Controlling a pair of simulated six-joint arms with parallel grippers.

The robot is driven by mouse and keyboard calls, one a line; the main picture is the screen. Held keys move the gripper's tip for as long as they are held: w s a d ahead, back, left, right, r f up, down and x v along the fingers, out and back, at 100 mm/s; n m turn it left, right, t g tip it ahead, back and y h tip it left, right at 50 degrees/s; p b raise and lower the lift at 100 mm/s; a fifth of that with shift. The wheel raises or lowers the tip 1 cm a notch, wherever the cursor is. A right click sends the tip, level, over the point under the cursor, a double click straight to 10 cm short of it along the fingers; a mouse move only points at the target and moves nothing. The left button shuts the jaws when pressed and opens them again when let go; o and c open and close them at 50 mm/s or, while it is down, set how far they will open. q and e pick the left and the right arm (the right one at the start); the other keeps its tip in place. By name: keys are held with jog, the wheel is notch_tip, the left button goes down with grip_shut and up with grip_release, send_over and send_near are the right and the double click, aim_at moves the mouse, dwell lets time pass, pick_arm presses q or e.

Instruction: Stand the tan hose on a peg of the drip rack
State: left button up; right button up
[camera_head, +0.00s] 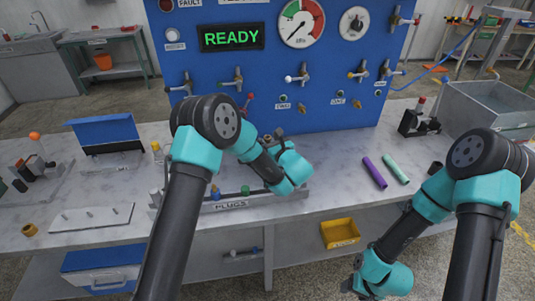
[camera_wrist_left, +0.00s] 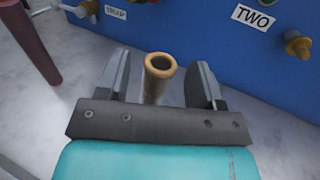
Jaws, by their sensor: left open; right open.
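The tan hose (camera_wrist_left: 154,88) shows in the left wrist view with its round open end toward the camera. It stands between the two fingers of my left gripper (camera_wrist_left: 160,72), which are open with gaps on both sides. In the head view my left arm hides most of that spot, close to the blue panel. A pale plate with short upright pegs, which looks like the drip rack (camera_head: 75,219), lies on the bench at the left; no hose is on it. My right gripper (camera_head: 354,285) is open and low, in front of the bench.
A purple hose (camera_head: 374,172) and a mint hose (camera_head: 395,168) lie on the bench at the right. The blue panel (camera_head: 330,75) with valves stands behind. A plug rack (camera_head: 233,205) lies under my left arm. A yellow bin (camera_head: 340,233) sits below the bench top.

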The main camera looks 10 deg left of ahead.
pick_arm(q)
jog(key=shift+x, duration=1.6)
grip_shut()
